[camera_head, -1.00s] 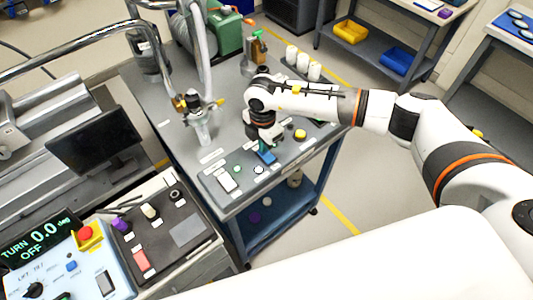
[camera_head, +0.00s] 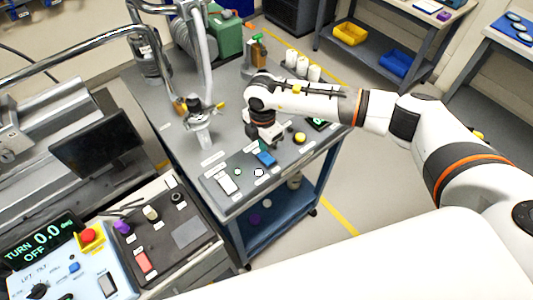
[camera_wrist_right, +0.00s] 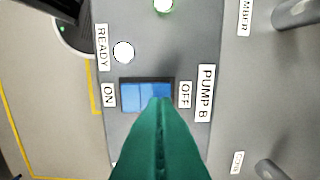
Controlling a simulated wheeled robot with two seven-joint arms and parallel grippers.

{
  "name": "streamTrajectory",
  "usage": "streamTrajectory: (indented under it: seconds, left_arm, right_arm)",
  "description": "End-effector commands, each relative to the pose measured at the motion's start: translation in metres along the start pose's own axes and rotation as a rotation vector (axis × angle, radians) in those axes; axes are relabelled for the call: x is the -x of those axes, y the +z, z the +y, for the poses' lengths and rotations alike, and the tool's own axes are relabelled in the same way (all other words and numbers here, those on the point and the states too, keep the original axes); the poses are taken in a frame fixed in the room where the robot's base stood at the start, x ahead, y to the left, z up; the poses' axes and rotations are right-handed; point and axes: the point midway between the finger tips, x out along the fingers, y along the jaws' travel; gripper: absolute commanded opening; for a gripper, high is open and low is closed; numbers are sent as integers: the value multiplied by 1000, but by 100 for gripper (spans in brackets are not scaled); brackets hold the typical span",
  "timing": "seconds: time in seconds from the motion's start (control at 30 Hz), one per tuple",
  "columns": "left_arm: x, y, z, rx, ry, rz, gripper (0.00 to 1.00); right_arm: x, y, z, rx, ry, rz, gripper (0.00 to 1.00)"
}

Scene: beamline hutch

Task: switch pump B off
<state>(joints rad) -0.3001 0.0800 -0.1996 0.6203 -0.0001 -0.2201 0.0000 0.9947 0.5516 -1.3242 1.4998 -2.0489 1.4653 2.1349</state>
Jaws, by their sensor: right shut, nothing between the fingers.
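The blue pump B rocker switch (camera_wrist_right: 145,95) lies between an ON label (camera_wrist_right: 109,95) and an OFF label (camera_wrist_right: 185,94), with a PUMP B label (camera_wrist_right: 205,93) beside them. In the head view the blue switch (camera_head: 265,159) is on the cart's front panel. My right gripper (camera_head: 266,146) is just behind it. In the wrist view its green fingers (camera_wrist_right: 160,102) are shut and empty, and their tips overlap the OFF half. I cannot tell whether they touch it or which half is pressed. My left gripper is not in view.
A white READY lamp (camera_wrist_right: 123,51) and a lit green lamp (camera_wrist_right: 163,4) are near the switch. A white switch (camera_head: 227,184) and a yellow button (camera_head: 300,138) share the panel. A clear vertical fitting (camera_head: 201,130) and hoses stand behind to the left.

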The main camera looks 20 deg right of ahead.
Motion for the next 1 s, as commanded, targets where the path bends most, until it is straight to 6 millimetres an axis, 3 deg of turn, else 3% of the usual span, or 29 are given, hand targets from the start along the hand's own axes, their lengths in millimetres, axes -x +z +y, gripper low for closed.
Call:
streamTrajectory:
  seconds: [0.5, 1.0]
  left_arm:
    - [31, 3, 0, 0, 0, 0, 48]
    - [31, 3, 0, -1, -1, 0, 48]
  right_arm:
    - [44, 0, 0, 0, 0, 0, 0]
    - [44, 0, 0, 0, 0, 0, 0]
